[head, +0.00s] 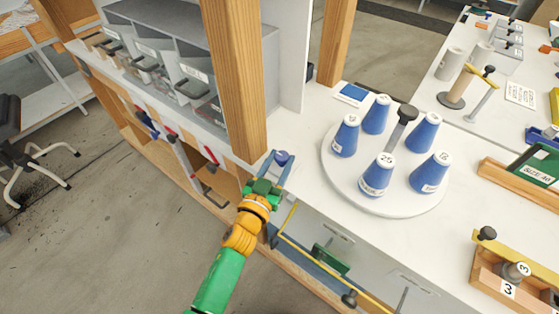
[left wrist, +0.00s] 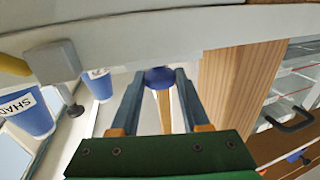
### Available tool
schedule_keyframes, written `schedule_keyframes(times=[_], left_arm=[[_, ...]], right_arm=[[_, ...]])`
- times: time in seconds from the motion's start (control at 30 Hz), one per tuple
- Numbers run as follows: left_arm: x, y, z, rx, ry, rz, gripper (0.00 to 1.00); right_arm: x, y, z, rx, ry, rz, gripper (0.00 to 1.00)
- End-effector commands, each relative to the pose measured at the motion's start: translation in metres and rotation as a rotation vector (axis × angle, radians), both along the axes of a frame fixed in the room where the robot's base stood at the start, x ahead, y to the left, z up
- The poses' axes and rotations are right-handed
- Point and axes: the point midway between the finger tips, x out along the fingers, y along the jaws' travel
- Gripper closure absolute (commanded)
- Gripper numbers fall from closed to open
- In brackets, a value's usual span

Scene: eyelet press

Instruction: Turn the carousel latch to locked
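The carousel is a round white plate (head: 400,203) with several blue cones (head: 376,173) standing upright on it. A grey lever with a dark knob (head: 408,114) rises among the cones. My left gripper (head: 282,160) is at the bench's front edge, left of the carousel and apart from it. A round blue knob (head: 283,156) sits between its fingertips; it also shows in the left wrist view (left wrist: 160,77), nearly filling the gap. Whether the fingers press on it is unclear. No lock marking is readable. My right gripper is not in view.
A thick wooden post (head: 236,80) stands just behind my left gripper. Grey drawer bins (head: 150,55) are at the upper left. A wooden tray (head: 505,275) with a dark-knobbed clamp is at the lower right. A yellow rail (head: 330,272) runs below the bench edge.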

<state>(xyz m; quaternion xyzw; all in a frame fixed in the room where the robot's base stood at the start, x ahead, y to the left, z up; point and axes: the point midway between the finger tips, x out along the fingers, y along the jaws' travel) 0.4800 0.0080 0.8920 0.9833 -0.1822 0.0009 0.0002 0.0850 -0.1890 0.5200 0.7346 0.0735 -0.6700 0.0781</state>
Motion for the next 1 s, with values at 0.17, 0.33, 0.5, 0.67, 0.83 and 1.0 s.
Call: schedule_keyframes(times=[0.17,0.33,0.5,0.67,0.83,1.0], left_arm=[[0.000,0.000,-0.001,0.001,0.002,0.000,1.00],[0.000,0.001,0.001,0.004,0.001,-0.027,1.00],[0.001,0.003,0.002,0.009,0.002,-0.109,1.00],[0.002,0.006,0.001,0.011,0.001,-0.228,1.00],[0.004,0.007,-0.003,0.010,0.002,-0.360,1.00],[0.005,0.008,-0.005,0.007,0.002,-0.477,1.00]], right_arm=[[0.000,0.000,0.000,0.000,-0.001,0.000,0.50],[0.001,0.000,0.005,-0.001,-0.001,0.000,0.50],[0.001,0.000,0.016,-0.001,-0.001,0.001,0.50],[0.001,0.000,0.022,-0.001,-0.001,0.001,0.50],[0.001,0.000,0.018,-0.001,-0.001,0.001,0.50],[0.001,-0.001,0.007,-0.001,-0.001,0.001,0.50]])
